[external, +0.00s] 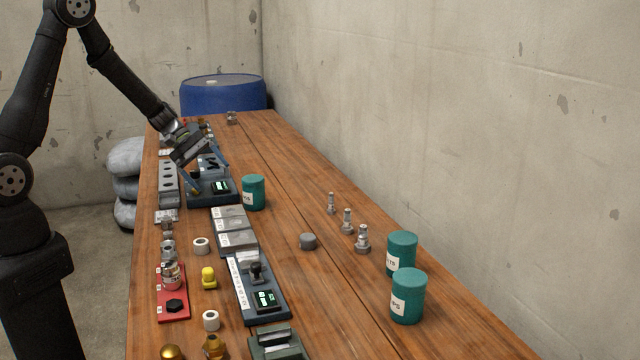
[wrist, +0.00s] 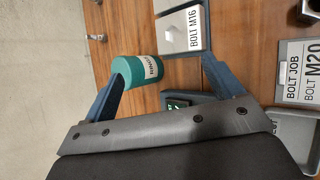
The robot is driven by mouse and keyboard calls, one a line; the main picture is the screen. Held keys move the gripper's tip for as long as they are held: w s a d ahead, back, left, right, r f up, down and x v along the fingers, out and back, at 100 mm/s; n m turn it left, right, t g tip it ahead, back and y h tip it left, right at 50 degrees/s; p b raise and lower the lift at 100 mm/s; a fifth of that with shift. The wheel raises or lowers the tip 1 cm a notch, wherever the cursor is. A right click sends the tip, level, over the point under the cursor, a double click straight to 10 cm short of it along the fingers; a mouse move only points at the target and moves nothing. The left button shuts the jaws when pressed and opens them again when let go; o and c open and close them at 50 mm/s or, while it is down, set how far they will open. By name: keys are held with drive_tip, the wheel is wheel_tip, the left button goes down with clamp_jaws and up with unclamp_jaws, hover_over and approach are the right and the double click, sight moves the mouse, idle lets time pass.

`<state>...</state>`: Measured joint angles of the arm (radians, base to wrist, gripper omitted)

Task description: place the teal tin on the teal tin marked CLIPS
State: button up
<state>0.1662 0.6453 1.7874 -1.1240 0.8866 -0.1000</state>
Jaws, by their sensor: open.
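Three teal tins stand upright on the bench in the external view. The nearest tin (external: 408,297) has a partly visible label ending in "PS". A second tin (external: 402,252) stands just behind it, its label ending in what looks like "LTS". A third tin (external: 254,192) stands farther back, beside a dark device; its label is too small to read surely. My gripper (external: 207,170) is open and empty above the far part of the bench. In the wrist view, a teal tin (wrist: 140,71) shows by the left finger of my gripper (wrist: 164,70); I cannot tell whether they touch.
Metal bolts (external: 347,221) and a grey puck (external: 308,241) stand mid-bench. Labelled grey trays (external: 236,231), a dark device (external: 259,293) and a red tray (external: 173,306) fill the left side. A blue drum (external: 222,95) is behind. Wood left of the paired tins is clear.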

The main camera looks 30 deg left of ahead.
drive_tip(key=w+a+r+n+t+h, duration=0.1)
drive_tip(key=w+a+n+t+h, duration=0.25)
drive_tip(key=n, duration=0.85)
drive_tip(key=n+t, duration=0.1)
drive_tip(key=n, duration=0.1)
approach(253, 183)
drive_tip(key=w+d+f, duration=0.1)
drive_tip(key=w+d, duration=0.1)
drive_tip(key=w+d+f, duration=0.4)
drive_tip(key=d, duration=0.1)
drive_tip(key=shift+f, duration=0.1)
drive_tip(key=shift+t, duration=0.25)
drive_tip(key=c, duration=1.3)
